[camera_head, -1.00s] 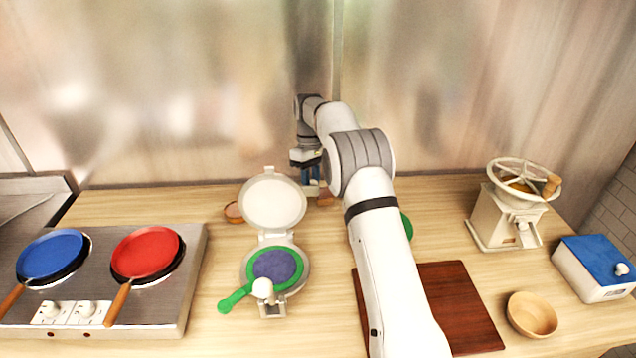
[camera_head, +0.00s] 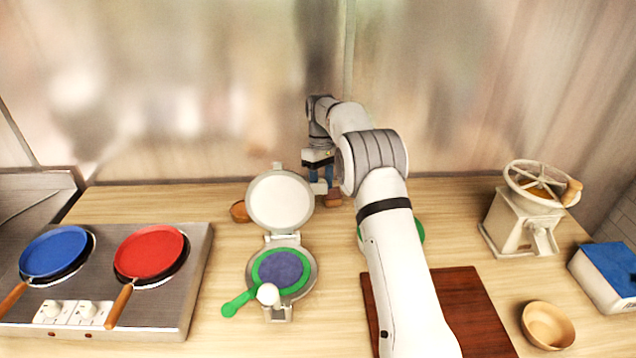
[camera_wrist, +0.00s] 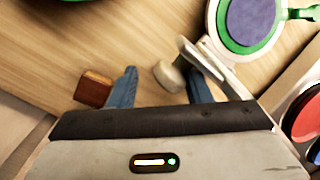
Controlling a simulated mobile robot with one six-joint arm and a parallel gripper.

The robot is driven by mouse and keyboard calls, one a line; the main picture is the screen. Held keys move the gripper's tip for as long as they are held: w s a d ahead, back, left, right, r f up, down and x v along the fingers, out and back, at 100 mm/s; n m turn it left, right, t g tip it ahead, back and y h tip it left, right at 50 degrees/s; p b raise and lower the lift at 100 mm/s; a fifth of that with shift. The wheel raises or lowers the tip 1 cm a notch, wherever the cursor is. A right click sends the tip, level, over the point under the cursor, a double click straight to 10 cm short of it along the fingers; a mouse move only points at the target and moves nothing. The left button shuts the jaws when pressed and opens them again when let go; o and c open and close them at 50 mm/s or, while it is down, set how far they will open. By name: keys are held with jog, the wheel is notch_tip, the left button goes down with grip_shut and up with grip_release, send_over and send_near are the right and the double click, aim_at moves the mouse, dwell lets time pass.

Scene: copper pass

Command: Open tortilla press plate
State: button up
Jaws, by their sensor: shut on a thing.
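The tortilla press stands on the counter with its pale round upper plate (camera_head: 280,203) swung up, nearly upright, at the back of its base. My gripper (camera_head: 321,178) is behind and right of the upper plate. In the wrist view its blue fingers (camera_wrist: 160,80) stand apart, with a pale round piece (camera_wrist: 168,77) showing between them. The upper plate (camera_wrist: 215,62) shows nearly edge-on near the right finger. The exact grip is unclear.
A wooden block (camera_wrist: 93,88) lies beside the left finger. A small brown bowl (camera_head: 239,212) is behind the press. A hob with blue (camera_head: 54,252) and red (camera_head: 151,252) pans is left; a cutting board (camera_head: 468,310), grinder (camera_head: 521,222) and wooden bowl (camera_head: 547,325) are right.

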jog(key=o, duration=0.4)
jog(key=shift+w+f, duration=0.1)
jog(key=shift+f, duration=0.05)
jog(key=shift+w, duration=0.1)
jog(key=v, duration=0.7)
jog(key=shift+r, duration=0.4)
jog(key=shift+w, duration=0.1)
